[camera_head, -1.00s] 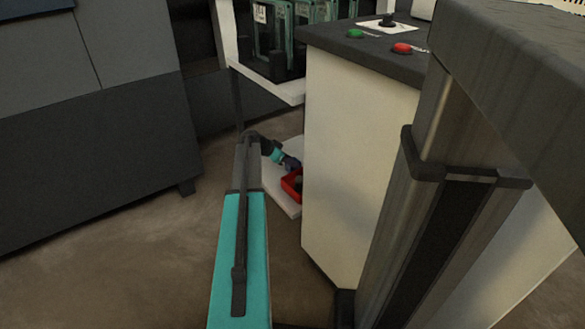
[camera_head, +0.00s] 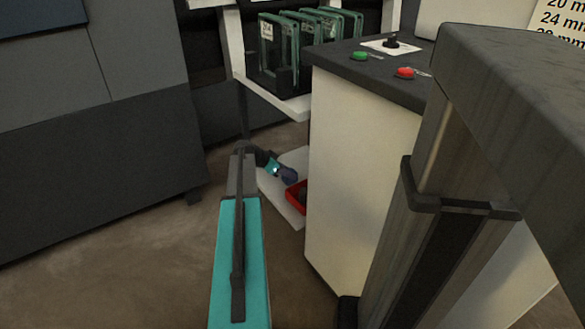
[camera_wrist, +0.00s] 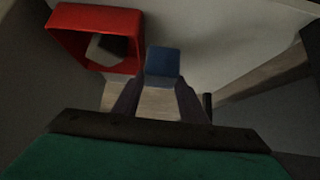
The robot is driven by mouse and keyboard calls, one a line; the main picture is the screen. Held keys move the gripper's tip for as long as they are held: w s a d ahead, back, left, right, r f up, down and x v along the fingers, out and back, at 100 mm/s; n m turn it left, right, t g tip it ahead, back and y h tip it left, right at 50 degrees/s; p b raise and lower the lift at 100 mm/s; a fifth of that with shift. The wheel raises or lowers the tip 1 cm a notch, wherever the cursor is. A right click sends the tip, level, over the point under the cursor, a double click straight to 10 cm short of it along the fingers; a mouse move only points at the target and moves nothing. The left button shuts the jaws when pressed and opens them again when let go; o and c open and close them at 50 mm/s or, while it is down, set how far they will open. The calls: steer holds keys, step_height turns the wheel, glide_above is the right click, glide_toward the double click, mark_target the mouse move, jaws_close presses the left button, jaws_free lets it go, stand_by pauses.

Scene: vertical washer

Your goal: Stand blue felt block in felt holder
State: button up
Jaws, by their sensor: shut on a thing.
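My gripper (camera_wrist: 161,85) is shut on a blue block (camera_wrist: 162,62), which sticks out past the fingertips in the wrist view. In the head view, my gripper (camera_head: 288,175) is low beside the white machine, just above and left of a red bin. The block is too small and dark to make out there. In the wrist view, the block is to the right of the red bin (camera_wrist: 99,15) and outside its rim. I cannot tell which thing is the felt holder.
The red bin (camera_head: 293,197) holds a grey-white piece (camera_wrist: 106,49) and stands on a low white shelf (camera_head: 270,186). The white cabinet (camera_head: 355,170) stands close on the right. An upper shelf (camera_head: 285,107) carries several green-framed plates (camera_head: 280,50). Open floor lies to the left.

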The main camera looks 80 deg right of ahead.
steer(key=w+a+r+p, duration=0.1)
steer(key=w+a+p, duration=0.1)
steer(key=w+a, duration=0.3)
steer(key=a, duration=0.4)
stand_by(0.4)
steer(key=shift+w, duration=0.1)
